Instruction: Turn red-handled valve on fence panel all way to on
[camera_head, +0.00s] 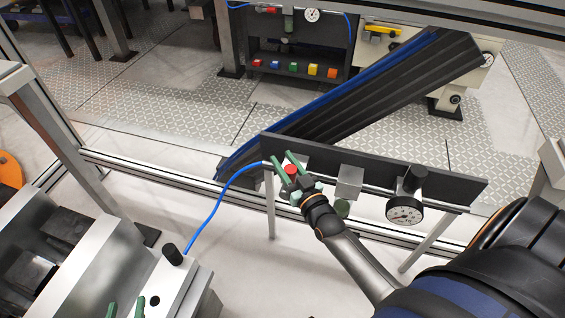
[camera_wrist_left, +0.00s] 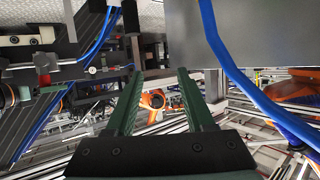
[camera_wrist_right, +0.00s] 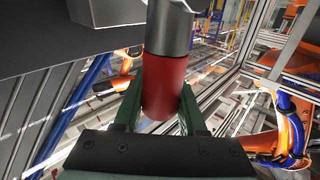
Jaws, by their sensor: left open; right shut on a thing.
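The red valve handle (camera_head: 292,169) is at the left end of the dark fence panel (camera_head: 440,182) in the head view. My right gripper (camera_head: 288,172) is shut on it. In the right wrist view the red handle (camera_wrist_right: 165,88) is a red cylinder below a grey metal part, between the green fingers of my right gripper (camera_wrist_right: 160,90). The valve body is mostly hidden behind the gripper. My left gripper (camera_head: 125,310) shows only its green fingertips at the bottom edge. In the left wrist view my left gripper (camera_wrist_left: 156,75) is open and empty.
A round gauge (camera_head: 404,211) and a grey block (camera_head: 349,182) sit on the panel to the right. A blue hose (camera_head: 215,205) curves from the panel's left end to a metal machine (camera_head: 110,255) at lower left. A dark ribbed chute (camera_head: 370,90) slopes behind the panel.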

